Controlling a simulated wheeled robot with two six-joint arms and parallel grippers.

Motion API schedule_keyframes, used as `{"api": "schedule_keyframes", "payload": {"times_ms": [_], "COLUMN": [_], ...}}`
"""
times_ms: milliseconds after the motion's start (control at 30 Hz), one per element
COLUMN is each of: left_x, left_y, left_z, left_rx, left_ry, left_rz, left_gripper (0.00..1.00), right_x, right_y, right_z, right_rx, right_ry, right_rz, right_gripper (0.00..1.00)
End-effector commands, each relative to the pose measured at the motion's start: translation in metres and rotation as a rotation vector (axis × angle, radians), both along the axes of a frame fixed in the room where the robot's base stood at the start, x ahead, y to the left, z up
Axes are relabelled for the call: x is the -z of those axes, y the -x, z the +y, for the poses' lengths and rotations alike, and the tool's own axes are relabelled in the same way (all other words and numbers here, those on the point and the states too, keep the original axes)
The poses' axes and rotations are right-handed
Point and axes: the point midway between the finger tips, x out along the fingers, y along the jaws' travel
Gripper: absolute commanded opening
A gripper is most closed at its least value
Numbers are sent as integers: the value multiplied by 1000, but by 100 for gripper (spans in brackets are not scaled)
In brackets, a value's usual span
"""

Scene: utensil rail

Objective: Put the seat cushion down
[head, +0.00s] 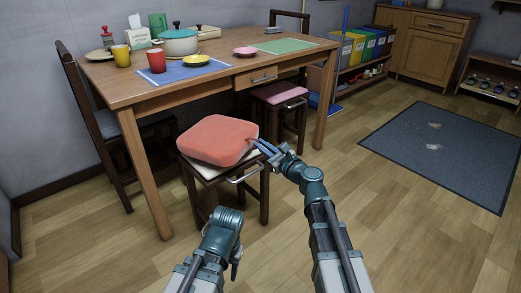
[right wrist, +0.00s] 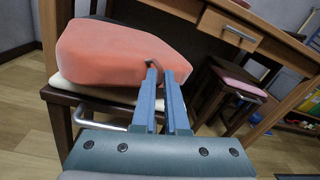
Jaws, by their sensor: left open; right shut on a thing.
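The coral-red seat cushion (head: 217,139) is above a dark wooden stool (head: 207,172) with a cream top, beside the table. It covers most of the stool top and looks slightly tilted; I cannot tell whether it rests fully on it. In the right wrist view the cushion (right wrist: 110,55) lies over the cream stool top (right wrist: 110,94). My right gripper (head: 262,146) is shut on the cushion's right edge, at a small dark loop; its blue fingers (right wrist: 160,75) show in the wrist view. My left gripper (head: 236,262) is low in front, open and away from the cushion.
The wooden table (head: 215,85) behind carries a pot, cups, plates and mats. A second stool with a pink pad (head: 277,93) stands to the right, a dark chair (head: 95,110) to the left. A dark floor mat (head: 450,150) lies right; open floor is in front.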

Motion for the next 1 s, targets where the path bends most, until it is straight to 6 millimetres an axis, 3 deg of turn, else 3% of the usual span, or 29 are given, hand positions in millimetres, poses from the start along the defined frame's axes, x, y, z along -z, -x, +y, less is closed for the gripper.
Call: {"api": "schedule_keyframes", "payload": {"times_ms": [33,167,367,700,1000], "left_x": [2,3,6,40,39], "left_y": [0,0,0,0,0], "left_z": [0,0,0,0,0], "left_rx": [0,0,0,0,0], "left_ry": [0,0,0,0,0], "left_rz": [0,0,0,0,0], "left_gripper": [47,47,47,47,47], "right_x": [2,3,6,40,38], "right_y": [-14,-24,-23,-22,-22], "right_z": [0,-1,-1,0,0], "right_rx": [0,1,1,2,2], "right_ry": [-1,-1,-1,-1,-1], "right_rz": [0,0,0,0,0], "right_gripper": [0,0,0,0,0]}}
